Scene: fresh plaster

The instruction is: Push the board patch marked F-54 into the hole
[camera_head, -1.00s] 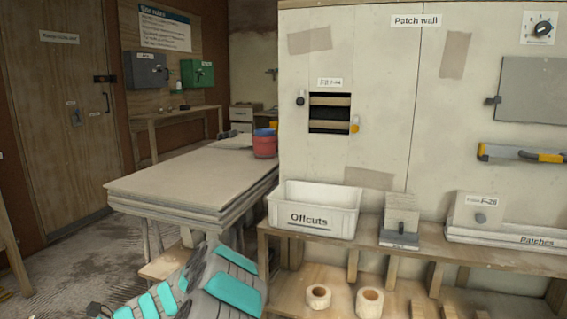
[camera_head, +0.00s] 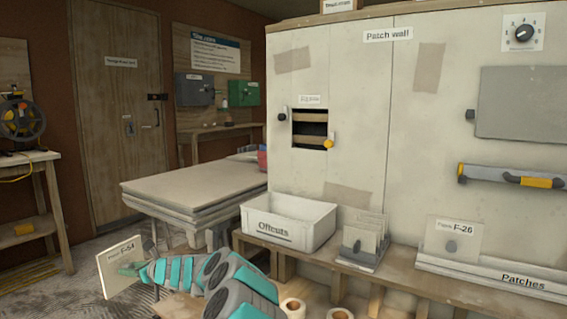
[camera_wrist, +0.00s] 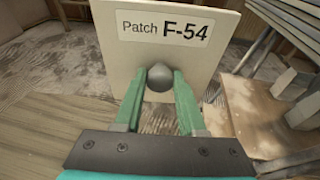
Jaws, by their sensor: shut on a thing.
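The board patch F-54 (camera_wrist: 188,55) is a cream square panel with a printed label and a round grey knob in the middle. My gripper (camera_wrist: 160,80) is shut on that knob, its green fingers on either side of it. In the head view the patch (camera_head: 118,272) is held out at the lower left, tilted, with my gripper (camera_head: 132,268) at its face. The hole (camera_head: 309,129) is a dark rectangular opening in the patch wall, with wooden strips across it. A dark knob is at its left and a yellow one at its lower right. The gripper is well away from the hole.
The patch wall (camera_head: 356,80) stands behind a bench holding an Offcuts bin (camera_head: 282,236), a small rack of boards (camera_head: 360,243), patch F-26 (camera_head: 470,238) and a Patches tray (camera_head: 500,276). A stack of boards (camera_head: 190,188) lies left of the wall. A cable reel (camera_head: 20,118) stands far left.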

